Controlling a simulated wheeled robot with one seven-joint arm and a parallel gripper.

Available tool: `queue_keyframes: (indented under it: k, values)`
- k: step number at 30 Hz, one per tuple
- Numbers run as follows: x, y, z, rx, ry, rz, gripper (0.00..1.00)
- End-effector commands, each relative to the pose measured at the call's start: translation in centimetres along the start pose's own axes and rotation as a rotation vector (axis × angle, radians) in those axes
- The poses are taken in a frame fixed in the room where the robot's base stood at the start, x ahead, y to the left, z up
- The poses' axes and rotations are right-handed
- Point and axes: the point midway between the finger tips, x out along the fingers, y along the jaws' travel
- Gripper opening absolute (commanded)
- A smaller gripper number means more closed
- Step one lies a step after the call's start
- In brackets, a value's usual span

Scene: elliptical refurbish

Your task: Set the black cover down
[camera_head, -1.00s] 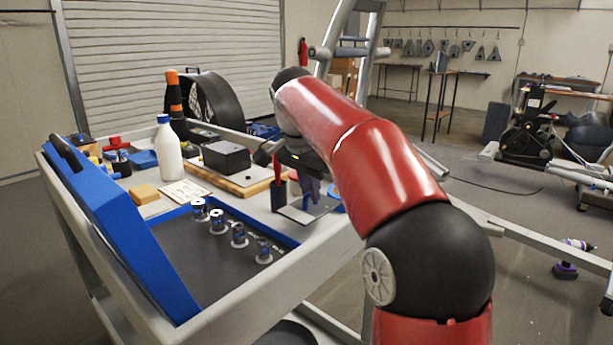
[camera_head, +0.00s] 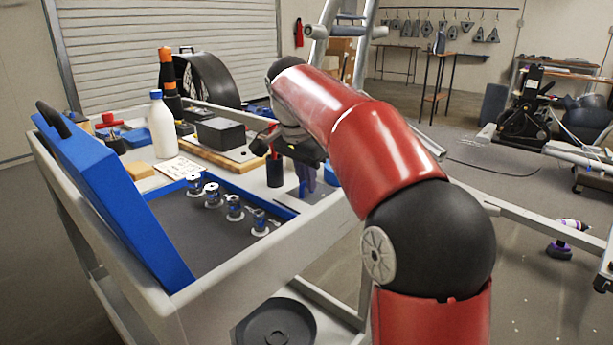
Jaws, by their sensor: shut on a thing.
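My arm reaches away over the far right corner of the tool cart (camera_head: 262,268). My gripper (camera_head: 292,142) is at its end, small and partly hidden by my red forearm. The gripper is shut on a dark piece, which I take to be the black cover (camera_head: 305,153). It shows as a flat black shape just above the cart top. Its full outline is hidden, and I cannot tell whether it touches anything.
A black box (camera_head: 220,132) on a board, a white bottle (camera_head: 162,126) and an orange-topped bottle (camera_head: 168,72) stand left of my gripper. A blue-edged tray (camera_head: 215,228) with several small cylinders lies nearer. A black round part (camera_head: 276,324) is on the lower shelf.

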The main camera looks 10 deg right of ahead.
Motion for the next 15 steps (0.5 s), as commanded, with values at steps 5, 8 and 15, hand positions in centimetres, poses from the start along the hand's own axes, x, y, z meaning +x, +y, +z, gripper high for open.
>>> queue_keyframes:
  k: [5, 8, 15]
  values:
    - [0.41, 0.02, 0.13, 0.000, 0.000, 0.000, 0.00]
    - [0.60, 0.04, 0.18, 0.000, 0.000, 0.000, 0.00]
    - [1.00, 0.07, 0.29, 0.000, 0.000, 0.000, 0.11]
